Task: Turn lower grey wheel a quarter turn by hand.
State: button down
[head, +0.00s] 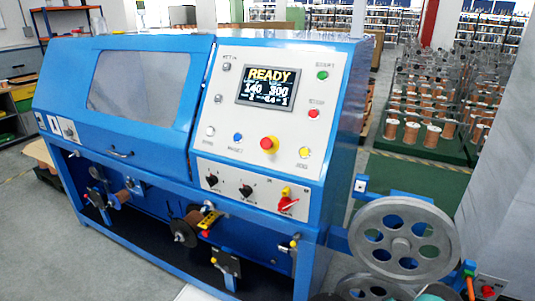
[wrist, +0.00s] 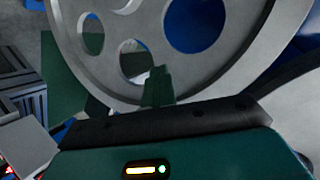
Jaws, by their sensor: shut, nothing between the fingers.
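The upper grey wheel (head: 402,240), with round holes around its hub, stands at the lower right in the head view. The lower grey wheel (head: 376,279) shows only its top edge beneath it, cut off by the frame. In the wrist view, a large grey wheel (wrist: 207,75) with round holes fills the top; I cannot tell which of the two it is. My gripper (wrist: 158,72) is shut and empty, its green fingertips in front of that wheel's lower rim. Whether they touch it is unclear. In the head view I cannot clearly make out my gripper.
A blue machine (head: 130,170) with a lit control panel (head: 268,110) stands left of the wheels. A grey pillar (head: 505,190) rises close on their right. Racks of copper spools (head: 432,135) stand behind, with green floor (head: 410,175) between.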

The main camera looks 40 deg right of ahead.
aim_at(404, 300)
jog(key=shift+s+d+r, duration=0.25)
jog(key=shift+s+d, duration=0.4)
jog(key=shift+s, duration=0.15)
jog(key=shift+s+d+r, duration=0.25)
jog(key=shift+s+d, duration=0.35)
jog(key=shift+s, duration=0.15)
jog(key=shift+a, duration=0.1)
jog(key=s+a, duration=0.2)
jog(key=a, duration=0.4)
jog(key=shift+s+f, duration=0.3)
jog(key=shift+s, duration=0.05)
dwell(0.3)
